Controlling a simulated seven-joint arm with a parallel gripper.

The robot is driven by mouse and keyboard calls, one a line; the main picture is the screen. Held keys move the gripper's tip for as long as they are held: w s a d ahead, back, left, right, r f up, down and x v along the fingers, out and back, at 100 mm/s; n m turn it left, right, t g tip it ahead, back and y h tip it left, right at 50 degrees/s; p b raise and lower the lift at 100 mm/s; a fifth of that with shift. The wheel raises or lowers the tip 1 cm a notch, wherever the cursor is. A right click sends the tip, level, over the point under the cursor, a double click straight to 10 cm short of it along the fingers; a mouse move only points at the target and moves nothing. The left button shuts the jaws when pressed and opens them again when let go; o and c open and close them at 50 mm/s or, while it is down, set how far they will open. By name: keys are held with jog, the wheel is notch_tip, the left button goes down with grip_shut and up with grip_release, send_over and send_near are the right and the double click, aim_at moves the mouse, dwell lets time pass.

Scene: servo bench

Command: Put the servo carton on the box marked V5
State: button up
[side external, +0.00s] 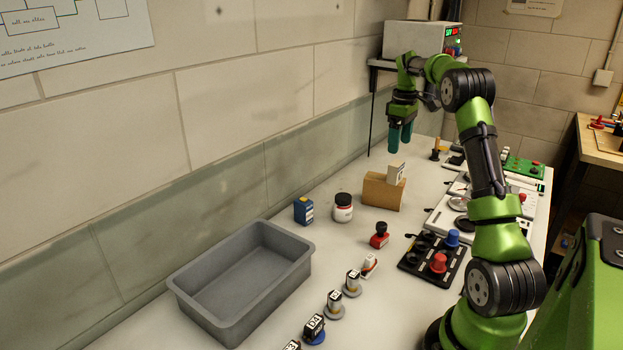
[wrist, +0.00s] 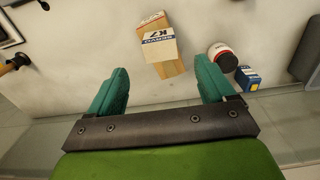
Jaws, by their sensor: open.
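A small white carton (side external: 396,172) sits on a tan block-like box (side external: 380,191) on the bench. In the wrist view the white carton (wrist: 159,45) reads "SERVO" and "K7", and the tan box (wrist: 171,68) shows beneath it. My gripper (side external: 400,145) points down, above and beyond the carton in the side view. In the wrist view my gripper (wrist: 163,82) is open, with nothing between its fingers; the carton lies ahead of the gap. I cannot read V5 on anything.
A blue box (side external: 303,211) and a white jar (side external: 343,208) stand left of the tan box. A grey bin (side external: 301,252) is nearer the camera. Control panels (side external: 430,258) fill the right.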

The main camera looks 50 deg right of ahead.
notch_tip(320, 180, up, 2)
jog(key=shift+r, duration=0.1)
jog(key=w+a+r+m+t, duration=0.15)
jog(key=a+r, duration=0.25)
jog(key=a, duration=0.7)
jog(key=w+a+r+t, duration=0.15)
jog(key=a+r, duration=0.25)
jog(key=a, duration=0.7)
jog(key=s+a+f+m+t+y, duration=0.1)
jog(key=s+a+f+t, duration=0.1)
jog(key=s+a, duration=0.4)
jog(key=s+a+f+m+t+y, duration=0.1)
jog(key=s+a, duration=0.6)
jog(key=a, duration=0.8)
notch_tip(320, 180, down, 2)
jog(key=shift+s+a+f+t, duration=0.15)
jog(key=shift+s+f+t, duration=0.1)
jog(key=shift+t, duration=0.35)
